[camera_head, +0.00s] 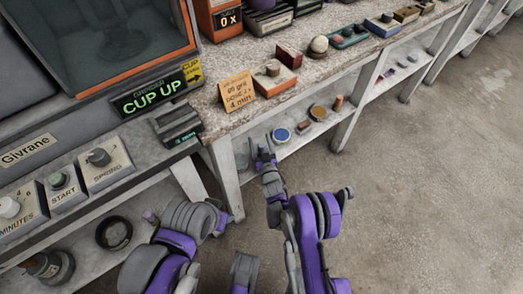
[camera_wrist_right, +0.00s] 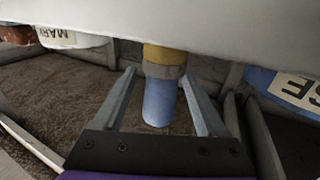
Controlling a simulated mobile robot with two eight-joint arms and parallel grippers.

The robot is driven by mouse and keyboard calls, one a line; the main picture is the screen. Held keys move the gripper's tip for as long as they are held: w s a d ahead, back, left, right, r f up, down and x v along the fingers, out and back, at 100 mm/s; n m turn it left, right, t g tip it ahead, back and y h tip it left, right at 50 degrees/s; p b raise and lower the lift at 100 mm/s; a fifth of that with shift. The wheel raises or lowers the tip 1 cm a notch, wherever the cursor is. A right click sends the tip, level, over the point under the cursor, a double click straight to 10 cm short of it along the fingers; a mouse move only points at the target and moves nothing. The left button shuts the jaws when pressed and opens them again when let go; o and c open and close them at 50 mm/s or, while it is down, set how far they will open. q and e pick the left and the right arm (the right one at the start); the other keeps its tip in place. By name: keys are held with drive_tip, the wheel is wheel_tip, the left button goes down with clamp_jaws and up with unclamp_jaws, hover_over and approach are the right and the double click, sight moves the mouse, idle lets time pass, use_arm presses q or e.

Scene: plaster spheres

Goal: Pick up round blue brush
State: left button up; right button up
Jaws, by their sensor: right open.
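The round blue brush (camera_wrist_right: 160,100) shows in the right wrist view, with a rounded blue end, a grey band and a tan part above. Its top is cut off by a pale surface. My right gripper (camera_wrist_right: 162,98) is open, with one finger on each side of the brush and visible gaps between. In the head view my right gripper (camera_head: 264,152) is at the lower shelf below the counter, left of a round blue-topped item (camera_head: 281,134). I cannot make out the brush there. My left arm is at the lower left; its gripper does not show.
The pale surface (camera_wrist_right: 200,30) spans the top of the wrist view. Labelled containers stand at the left (camera_wrist_right: 70,39) and right (camera_wrist_right: 285,85). On the lower shelf are a brown round item (camera_head: 318,112) and a small cylinder (camera_head: 338,102). A counter leg (camera_head: 226,180) stands left of my gripper.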

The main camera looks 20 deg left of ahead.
drive_tip(key=shift+w+a, duration=0.1)
clamp_jaws()
idle(0.3)
drive_tip(key=shift+r, duration=0.15)
wheel_tip(320, 180, up, 10)
drive_tip(key=p, duration=0.2)
